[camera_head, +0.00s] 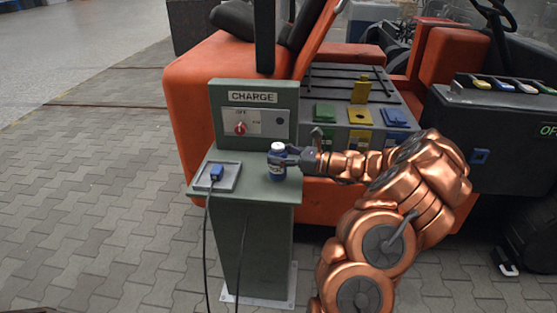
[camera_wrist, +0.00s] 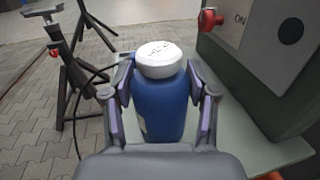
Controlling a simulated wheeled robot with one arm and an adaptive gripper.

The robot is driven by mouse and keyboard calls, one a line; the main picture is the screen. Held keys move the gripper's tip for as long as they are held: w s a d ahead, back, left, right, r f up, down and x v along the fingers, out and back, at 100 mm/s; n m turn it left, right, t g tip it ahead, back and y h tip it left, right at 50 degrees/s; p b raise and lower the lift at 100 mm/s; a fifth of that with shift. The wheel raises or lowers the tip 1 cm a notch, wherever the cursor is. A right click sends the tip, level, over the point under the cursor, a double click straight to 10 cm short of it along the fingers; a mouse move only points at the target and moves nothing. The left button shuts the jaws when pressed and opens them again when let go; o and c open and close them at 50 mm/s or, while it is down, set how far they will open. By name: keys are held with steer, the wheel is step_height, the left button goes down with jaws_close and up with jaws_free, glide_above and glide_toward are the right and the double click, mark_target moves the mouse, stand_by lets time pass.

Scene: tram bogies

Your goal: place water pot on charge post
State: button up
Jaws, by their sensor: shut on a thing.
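The water pot (camera_head: 278,168) is a small blue bottle with a white cap. It is upright at the right side of the top of the green charge post (camera_head: 250,186), in front of its upright panel. My gripper (camera_head: 284,161) comes from the right and is shut around the pot's body. In the wrist view the pot (camera_wrist: 160,105) stands between the two fingers of my gripper (camera_wrist: 163,95), with its white cap above them. The pot appears at the post's top surface; its base is partly hidden in the wrist view, so I cannot tell if it touches.
A blue plug (camera_head: 216,173) with a black cable lies in a grey tray (camera_head: 229,182) left of the pot. The panel carries a CHARGE label (camera_head: 253,97) and a red switch (camera_head: 240,128). An orange vehicle (camera_head: 195,95) stands behind.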

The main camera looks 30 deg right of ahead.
steer(key=shift+f, duration=1)
steer(key=shift+f, duration=0.2)
steer(key=o, duration=1.4)
steer(key=shift+c, duration=0.2)
